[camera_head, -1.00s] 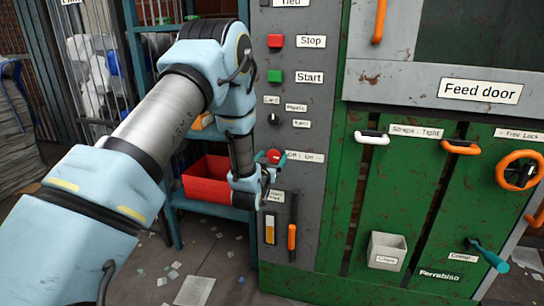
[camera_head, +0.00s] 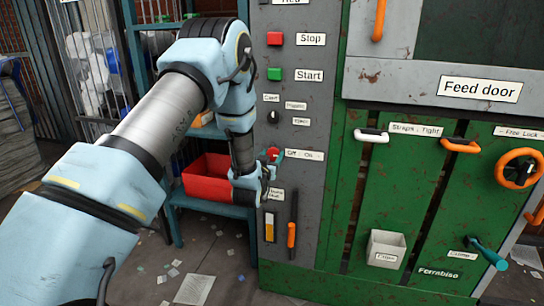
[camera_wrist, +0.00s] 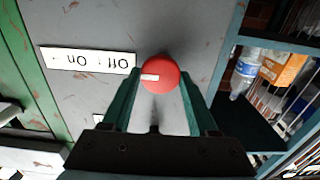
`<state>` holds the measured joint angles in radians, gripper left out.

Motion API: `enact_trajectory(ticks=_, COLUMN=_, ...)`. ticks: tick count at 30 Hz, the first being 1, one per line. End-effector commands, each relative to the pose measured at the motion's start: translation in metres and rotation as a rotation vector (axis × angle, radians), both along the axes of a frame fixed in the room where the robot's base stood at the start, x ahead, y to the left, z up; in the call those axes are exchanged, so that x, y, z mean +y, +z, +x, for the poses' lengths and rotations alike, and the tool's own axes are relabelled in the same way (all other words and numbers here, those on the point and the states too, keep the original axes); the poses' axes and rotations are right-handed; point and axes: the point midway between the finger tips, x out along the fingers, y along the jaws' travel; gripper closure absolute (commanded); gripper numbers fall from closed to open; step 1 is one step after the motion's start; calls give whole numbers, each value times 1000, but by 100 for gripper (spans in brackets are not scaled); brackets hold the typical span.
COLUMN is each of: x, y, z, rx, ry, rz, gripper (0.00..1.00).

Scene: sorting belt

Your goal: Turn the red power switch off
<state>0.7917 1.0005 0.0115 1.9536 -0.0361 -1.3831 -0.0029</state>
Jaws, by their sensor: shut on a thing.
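The red power switch (camera_head: 273,153) is a round red knob on the grey control panel, beside a label reading "Off : On" (camera_head: 304,155). In the wrist view the red knob (camera_wrist: 160,75) sits between my fingertips and has a short white mark on its left part. The label (camera_wrist: 88,60) appears upside down there. My gripper (camera_head: 272,160) is at the panel, shut on the knob, with a teal finger on each side (camera_wrist: 161,90). The gripper partly hides the knob in the head view.
A red bin (camera_head: 208,178) stands on the shelf left of my gripper. The panel also holds a red Stop button (camera_head: 274,39), a green Start button (camera_head: 275,74), a small black selector (camera_head: 273,117) and an orange-handled lever (camera_head: 292,235) below.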

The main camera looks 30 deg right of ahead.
Motion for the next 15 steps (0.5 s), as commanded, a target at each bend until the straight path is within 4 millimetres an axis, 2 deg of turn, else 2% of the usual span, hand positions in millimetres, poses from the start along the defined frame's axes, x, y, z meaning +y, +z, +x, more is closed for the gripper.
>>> enact_trajectory(ticks=1, x=0, y=0, z=0, rx=0, ry=0, rz=0, gripper=88)
enact_trajectory(ticks=3, x=0, y=0, z=0, rx=0, ry=0, rz=0, gripper=96)
enact_trajectory(ticks=15, x=1, y=-2, z=1, rx=57, ry=2, rz=-61, gripper=96)
